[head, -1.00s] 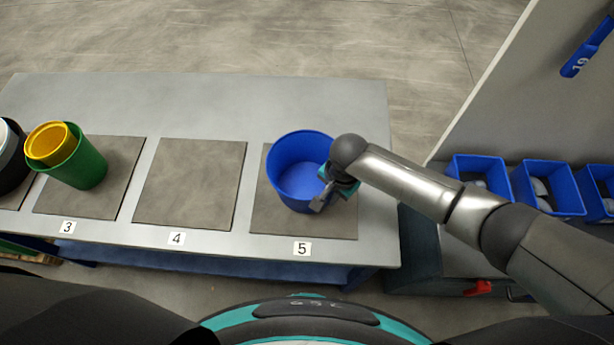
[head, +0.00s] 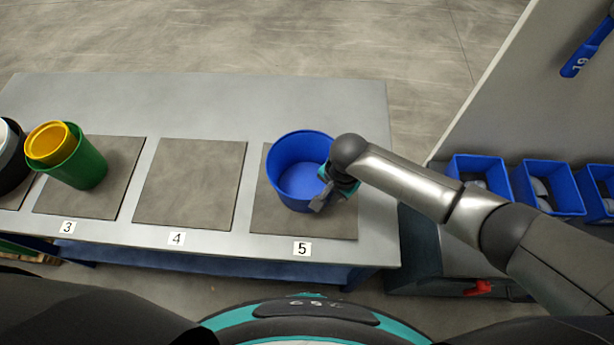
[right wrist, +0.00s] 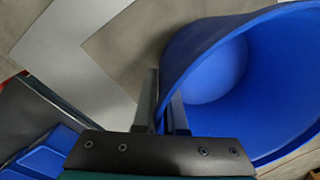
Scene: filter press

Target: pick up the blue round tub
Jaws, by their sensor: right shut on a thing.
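The blue round tub (head: 300,162) stands upright over the mat marked 5 at the right end of the table, and it looks empty. My right gripper (head: 322,192) is at the tub's right front side and is shut on its wall. In the right wrist view, the tub (right wrist: 262,80) fills the upper right, with one finger outside its wall and one inside, and the gripper (right wrist: 165,115) pinches the rim between them. Whether the tub's base touches the mat is hard to tell. My left gripper is not in view.
Mat 4 (head: 190,185) is bare. On mat 3 (head: 120,190) stands a green tub (head: 88,168) with a yellow tub (head: 48,142) in it. A black and white tub (head: 10,160) is at the far left. Blue bins (head: 548,185) line the shelf at right.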

